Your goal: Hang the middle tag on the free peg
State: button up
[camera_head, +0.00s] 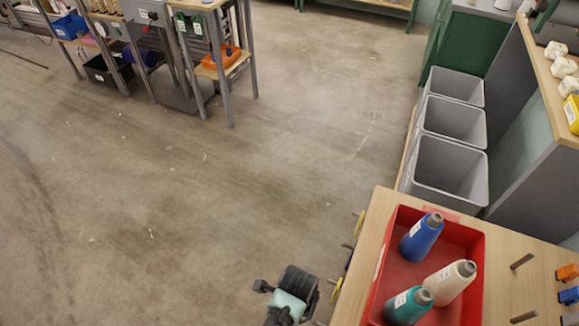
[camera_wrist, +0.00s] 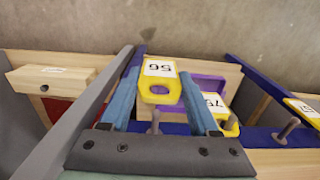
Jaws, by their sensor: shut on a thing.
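In the wrist view my gripper (camera_wrist: 160,75) is shut on a yellow tag (camera_wrist: 159,98) with a white number label, held between its two blue fingers. The tag has a hole near its lower edge in the picture. A grey peg (camera_wrist: 155,122) shows just below that edge; I cannot tell whether they touch. To the right are a second yellow tag (camera_wrist: 232,127) with a number label, partly hidden by a finger, and a third yellow tag (camera_wrist: 306,110) at the picture's edge. Another grey peg (camera_wrist: 288,129) stands between these two.
A purple piece (camera_wrist: 206,84) lies behind the held tag. In the head view a red tray (camera_head: 475,285) with blue, cream and teal cones sits on the wooden table (camera_head: 376,215). Grey bins (camera_head: 445,170) stand beyond it.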

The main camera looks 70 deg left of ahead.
aim_at(317, 324)
jog(key=shift+w+d+f+b, duration=0.15)
jog(key=shift+w+d+b, duration=0.3)
jog(key=shift+w+d, duration=0.55)
jog(key=shift+w+d+f+b, duration=0.15)
jog(key=shift+w+d+b, duration=0.3)
jog(key=shift+w+d, duration=0.55)
jog(key=shift+w+d+f, duration=0.3)
jog(key=shift+w+f, duration=0.15)
jog(key=shift+w, duration=0.15)
jog(key=o, duration=1.4)
notch_tip(317, 324, up, 13)
jog(key=p, duration=0.4)
jog(key=shift+f, duration=0.1)
